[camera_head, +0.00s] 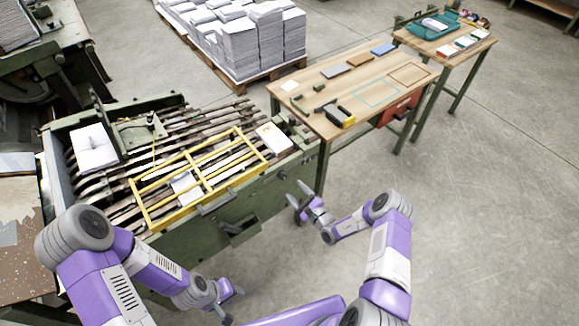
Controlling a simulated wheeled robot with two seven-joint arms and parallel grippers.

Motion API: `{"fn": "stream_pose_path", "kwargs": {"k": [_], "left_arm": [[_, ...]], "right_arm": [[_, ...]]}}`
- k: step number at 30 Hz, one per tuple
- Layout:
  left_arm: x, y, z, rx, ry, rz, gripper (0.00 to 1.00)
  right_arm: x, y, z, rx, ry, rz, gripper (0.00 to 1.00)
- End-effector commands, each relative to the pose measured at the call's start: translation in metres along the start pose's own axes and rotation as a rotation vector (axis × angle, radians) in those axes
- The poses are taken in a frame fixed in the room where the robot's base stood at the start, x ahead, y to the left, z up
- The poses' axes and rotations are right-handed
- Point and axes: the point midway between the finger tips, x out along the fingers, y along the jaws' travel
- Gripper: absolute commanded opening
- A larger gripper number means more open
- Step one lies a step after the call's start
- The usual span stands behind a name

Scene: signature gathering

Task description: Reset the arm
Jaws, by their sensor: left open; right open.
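My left arm comes in from the left, and its gripper (232,303) hangs in front of the green machine, low in the picture. It is open with nothing visible between its fingers. My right gripper (300,201) is open and empty beside the machine's right front corner, close to the near leg of the wooden table. Both arms are bent, with the grippers apart from each other. I cannot tell whether the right fingertips touch the machine.
The green machine (250,205) carries a yellow frame (203,182) and paper stacks (95,148). A wooden table (340,92) with small tools stands to its right. A farther table (468,50) holds a teal tray (432,27). Paper piles (240,45) stand behind. The right floor is clear.

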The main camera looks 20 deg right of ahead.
Motion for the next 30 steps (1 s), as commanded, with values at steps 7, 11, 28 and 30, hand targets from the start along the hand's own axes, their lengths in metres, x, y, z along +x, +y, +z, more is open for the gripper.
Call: {"fn": "stream_pose_path", "kwargs": {"k": [7,11,28,30], "left_arm": [[0.0,0.0,0.0,0.0,0.0,0.0,0.43],[0.0,0.0,0.0,0.0,0.0,0.0,0.43],[0.0,0.0,0.0,0.0,0.0,0.0,0.43],[0.0,0.0,0.0,0.0,0.0,0.0,0.43]], "right_arm": [[0.001,0.003,0.004,0.002,-0.008,0.017,0.61],[0.0,0.034,0.03,0.022,-0.068,0.169,0.61],[-0.217,0.195,0.133,-0.473,-0.275,1.527,0.61],[-0.236,0.189,0.128,-0.62,-0.275,1.597,0.61]]}}
